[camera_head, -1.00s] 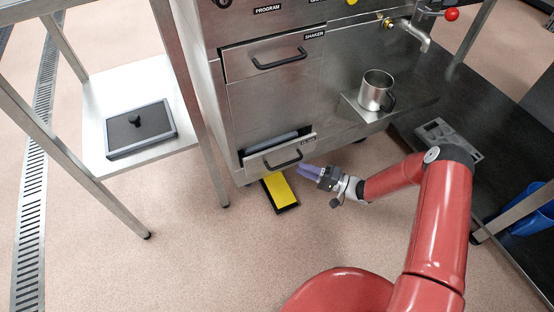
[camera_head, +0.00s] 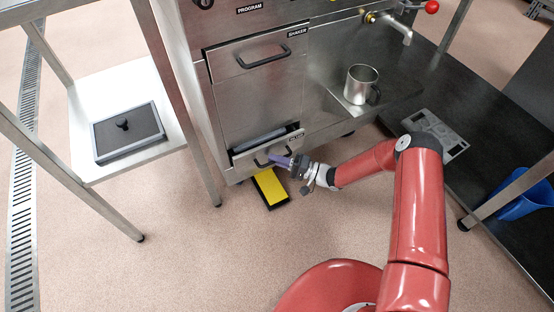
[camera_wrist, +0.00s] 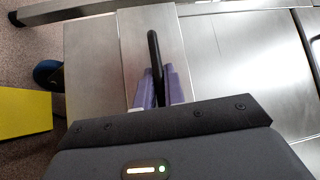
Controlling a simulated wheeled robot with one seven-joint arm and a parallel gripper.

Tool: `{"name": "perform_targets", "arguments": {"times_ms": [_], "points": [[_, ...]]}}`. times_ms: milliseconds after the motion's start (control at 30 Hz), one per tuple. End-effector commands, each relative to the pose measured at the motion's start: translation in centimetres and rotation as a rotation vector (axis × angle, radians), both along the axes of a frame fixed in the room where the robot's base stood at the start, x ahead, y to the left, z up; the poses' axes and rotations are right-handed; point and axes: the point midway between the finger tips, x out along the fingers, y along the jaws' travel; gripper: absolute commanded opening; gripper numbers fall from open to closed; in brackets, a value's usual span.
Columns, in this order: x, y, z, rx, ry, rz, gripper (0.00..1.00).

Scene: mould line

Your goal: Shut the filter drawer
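The filter drawer (camera_head: 250,150) is the low steel drawer of the machine. It stands partly out, and a dark grey thing shows inside behind its front. Its black bar handle (camera_head: 261,163) is on the front, and the handle (camera_wrist: 153,52) also shows in the wrist view. My gripper (camera_head: 276,156) is at the drawer front, over the right part of the handle. In the wrist view, the purple fingers (camera_wrist: 160,82) stand on either side of the handle's near end. Whether they press on it I cannot tell.
A yellow-topped black block (camera_head: 270,187) lies on the floor below the drawer. The shaker drawer (camera_head: 262,55) above looks shut. A steel mug (camera_head: 361,85) stands on a ledge to the right. A steel-legged stand (camera_head: 90,172) is at the left.

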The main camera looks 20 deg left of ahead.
Motion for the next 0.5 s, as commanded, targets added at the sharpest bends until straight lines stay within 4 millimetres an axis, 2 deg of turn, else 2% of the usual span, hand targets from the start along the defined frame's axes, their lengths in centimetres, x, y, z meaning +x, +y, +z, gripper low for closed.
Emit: {"name": "perform_targets", "arguments": {"times_ms": [333,500], "points": [[0.02,0.02,-0.03,0.0,0.0,0.0,0.0],[0.71,0.74,-0.49,-0.001,-0.004,0.0,0.0]]}}
